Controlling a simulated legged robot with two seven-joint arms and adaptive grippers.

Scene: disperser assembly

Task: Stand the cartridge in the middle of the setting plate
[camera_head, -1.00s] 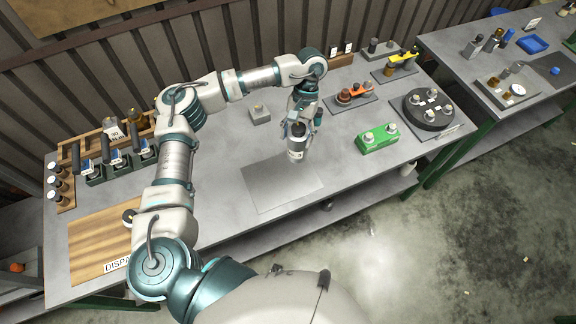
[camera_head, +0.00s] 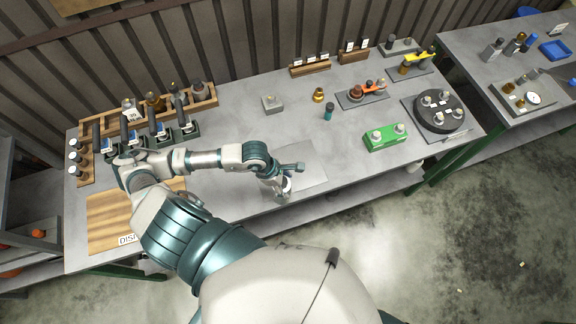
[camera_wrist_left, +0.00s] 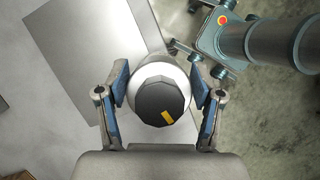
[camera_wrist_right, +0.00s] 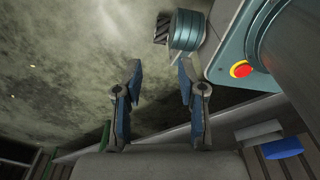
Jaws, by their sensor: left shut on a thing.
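The setting plate, a thin pale grey sheet (camera_head: 308,168), lies flat at the middle front of the bench; it also shows in the left wrist view (camera_wrist_left: 75,50). My left gripper (camera_head: 278,186) is shut around the cartridge (camera_head: 286,185), near the plate's front left edge. In the left wrist view the cartridge (camera_wrist_left: 160,100) has a dark cap with a yellow mark and a pale ring, and sits between the two fingers. I cannot tell whether its base touches anything. My right gripper (camera_wrist_right: 155,95) is open and empty over the floor, outside the head view.
A green block (camera_head: 388,138) stands right of the plate, a round black fixture (camera_head: 440,112) beyond it. Behind the plate are a teal vial (camera_head: 328,113), a brass piece (camera_head: 318,95) and a grey block (camera_head: 272,104). A wooden board (camera_head: 108,225) lies at left. The bench's front edge is close.

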